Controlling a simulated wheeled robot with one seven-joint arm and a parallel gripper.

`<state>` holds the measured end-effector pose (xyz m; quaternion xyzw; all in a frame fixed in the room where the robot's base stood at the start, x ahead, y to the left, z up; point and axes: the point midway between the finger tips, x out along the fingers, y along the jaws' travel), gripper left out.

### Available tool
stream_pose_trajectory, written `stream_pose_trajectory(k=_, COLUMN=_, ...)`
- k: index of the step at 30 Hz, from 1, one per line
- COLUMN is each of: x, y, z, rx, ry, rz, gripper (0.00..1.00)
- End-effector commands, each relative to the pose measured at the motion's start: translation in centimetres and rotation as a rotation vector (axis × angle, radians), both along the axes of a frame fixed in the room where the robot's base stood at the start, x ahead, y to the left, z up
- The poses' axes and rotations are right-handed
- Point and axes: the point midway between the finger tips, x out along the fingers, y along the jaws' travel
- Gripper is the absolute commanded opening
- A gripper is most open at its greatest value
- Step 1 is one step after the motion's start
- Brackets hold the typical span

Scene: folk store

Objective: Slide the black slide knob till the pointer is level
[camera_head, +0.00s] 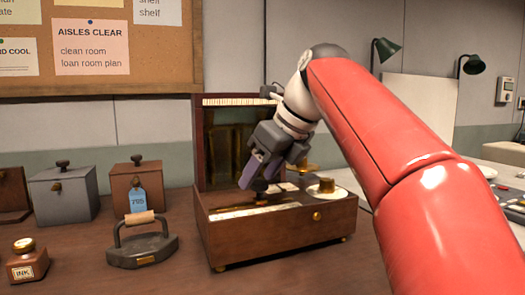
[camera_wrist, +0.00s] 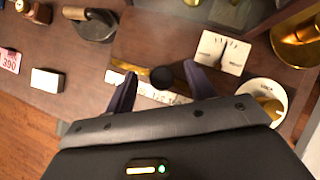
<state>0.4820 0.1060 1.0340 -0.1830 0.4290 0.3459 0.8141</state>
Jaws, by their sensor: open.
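The black slide knob (camera_wrist: 162,78) is a round dark knob on a brass slot along the wooden instrument box (camera_head: 275,240), beside a white ruled scale (camera_wrist: 155,94). It also shows in the head view (camera_head: 260,186). My open gripper (camera_wrist: 160,75) points down with one finger on each side of the knob. Gaps show between the knob and both fingers in the wrist view, so it is not gripped. A white dial card (camera_wrist: 222,52) with dark marks lies right of the knob; its pointer is too small to read. A round white dial with a brass knob (camera_wrist: 267,105) sits farther right.
A flat iron (camera_head: 143,243), an ink bottle (camera_head: 27,262), a grey box (camera_head: 64,194) and a brown box with a blue tag (camera_head: 138,183) stand to the left. The instrument box's tall glazed back (camera_head: 228,148) rises behind my gripper.

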Motion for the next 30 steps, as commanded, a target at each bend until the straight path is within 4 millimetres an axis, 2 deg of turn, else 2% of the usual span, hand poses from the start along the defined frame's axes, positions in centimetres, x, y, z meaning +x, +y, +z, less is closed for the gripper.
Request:
stream_pose_trajectory(k=17, x=0.1, y=0.0, z=4.6, rx=0.001, ry=-0.001, rz=-0.001, gripper=0.55)
stream_pose_trajectory(k=30, x=0.0, y=0.0, z=5.0, rx=0.0, ry=0.001, rz=-0.001, gripper=0.55)
